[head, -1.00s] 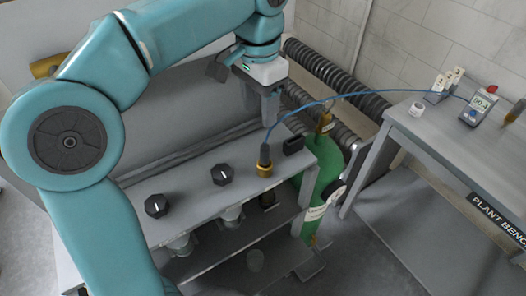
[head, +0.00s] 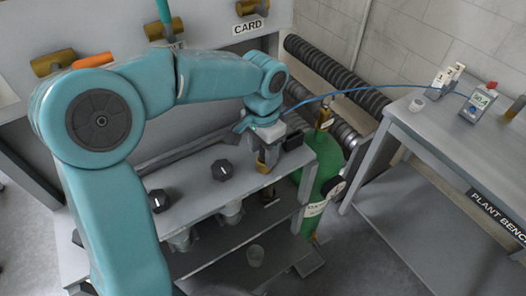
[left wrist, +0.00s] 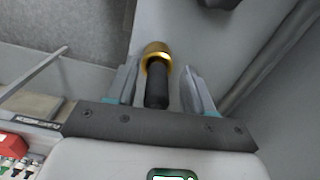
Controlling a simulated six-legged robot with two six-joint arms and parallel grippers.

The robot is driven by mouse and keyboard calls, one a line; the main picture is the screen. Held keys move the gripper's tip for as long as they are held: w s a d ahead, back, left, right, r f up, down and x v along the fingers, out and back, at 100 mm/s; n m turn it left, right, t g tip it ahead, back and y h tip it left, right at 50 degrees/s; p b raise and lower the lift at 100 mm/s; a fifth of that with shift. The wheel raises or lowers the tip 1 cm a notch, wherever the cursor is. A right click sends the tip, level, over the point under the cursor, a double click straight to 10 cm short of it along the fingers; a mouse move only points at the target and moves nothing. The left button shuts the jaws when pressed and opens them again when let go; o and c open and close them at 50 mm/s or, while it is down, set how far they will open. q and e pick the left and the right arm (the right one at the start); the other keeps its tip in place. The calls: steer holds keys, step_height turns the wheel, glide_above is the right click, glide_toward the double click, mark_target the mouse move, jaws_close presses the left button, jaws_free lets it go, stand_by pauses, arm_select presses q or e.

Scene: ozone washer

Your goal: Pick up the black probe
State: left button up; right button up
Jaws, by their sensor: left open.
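The black probe (left wrist: 156,88) stands in a brass fitting (left wrist: 155,52) on the grey shelf; in the left wrist view it lies between the two open fingers of my left gripper (left wrist: 158,85), with gaps on both sides. In the head view my left gripper (head: 268,158) is down over the probe's place and hides the probe; only the brass fitting (head: 263,168) shows below the fingers. A blue cable (head: 365,91) runs from there to a handheld meter (head: 480,103) on the bench. My right gripper is not in view.
Black knobs (head: 223,170) sit left of the fitting on the shelf (head: 190,186), and a small black block (head: 293,141) is close on its right. A green cylinder (head: 318,182) stands beside the shelf. The plant bench (head: 455,150) is at right.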

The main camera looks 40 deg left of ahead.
arm_select(q)
steer(key=shift+d, duration=0.3)
steer(key=shift+a, duration=0.2)
jaws_close()
steer(key=shift+d, duration=0.1)
